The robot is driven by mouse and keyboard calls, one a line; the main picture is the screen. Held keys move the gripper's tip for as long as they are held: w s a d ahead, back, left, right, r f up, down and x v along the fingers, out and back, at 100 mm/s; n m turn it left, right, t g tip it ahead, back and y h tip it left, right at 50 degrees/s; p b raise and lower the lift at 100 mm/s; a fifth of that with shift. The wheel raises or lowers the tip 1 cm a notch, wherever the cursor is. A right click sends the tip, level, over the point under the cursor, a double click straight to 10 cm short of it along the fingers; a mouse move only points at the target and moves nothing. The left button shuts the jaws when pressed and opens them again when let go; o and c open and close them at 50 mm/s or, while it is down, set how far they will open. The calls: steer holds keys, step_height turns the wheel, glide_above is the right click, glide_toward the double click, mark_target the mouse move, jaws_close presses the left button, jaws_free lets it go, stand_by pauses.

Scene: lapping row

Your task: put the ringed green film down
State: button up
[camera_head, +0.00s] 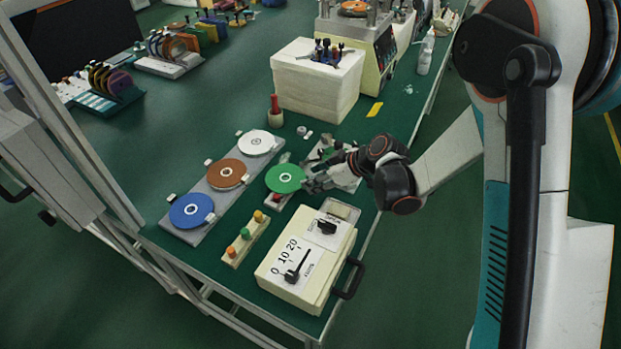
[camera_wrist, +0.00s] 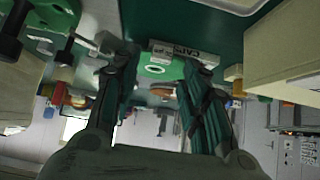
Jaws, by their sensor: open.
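The green film (camera_head: 285,178) is a round disc with a white ring at its centre. It appears to lie flat over a small grey base on the green bench, right of the row of discs. My gripper (camera_head: 309,180) is at the disc's right edge, reaching in from the right. In the wrist view the green film (camera_wrist: 153,70) shows between and beyond my two spread fingers (camera_wrist: 157,62). The jaws are open. Whether a finger touches the disc I cannot tell.
A grey rack (camera_head: 180,226) carries blue, brown and white discs to the left. A block with coloured knobs (camera_head: 246,238) and a cream control box (camera_head: 307,262) stand in front. A red-handled tool (camera_head: 275,112) and a white stack (camera_head: 316,80) stand behind.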

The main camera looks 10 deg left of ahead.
steer(key=p+v, duration=0.2)
steer(key=v, duration=0.6)
steer(key=shift+d+r, duration=0.2)
steer(key=shift+r, duration=0.15)
steer(key=shift+s, duration=0.1)
steer(key=s+d+r+m+t+h, duration=0.1)
steer(key=s+d+r+m+h, duration=0.1)
steer(key=s+d+r+m, duration=0.35)
steer(key=s+d+r+m+t+h, duration=0.1)
steer(key=s+d+r+m+h, duration=0.15)
steer(key=d+r, duration=0.45)
steer(key=s+d+r+m+t+h, duration=0.1)
steer(key=s+d+r+m+h, duration=0.1)
steer(key=s, duration=0.4)
steer(key=s+d+r+m+t+h, duration=0.1)
steer(key=s+d+r+m+h, duration=0.1)
steer(key=s+d+r+m, duration=0.2)
steer(key=s+d, duration=0.2)
steer(key=s, duration=0.1)
steer(key=shift+s+d, duration=0.25)
steer(key=shift+d, duration=0.15)
steer(key=shift+s+d, duration=0.2)
steer(key=c, duration=0.6)
steer(key=shift+w+a, duration=0.1)
steer(key=shift+a, duration=0.05)
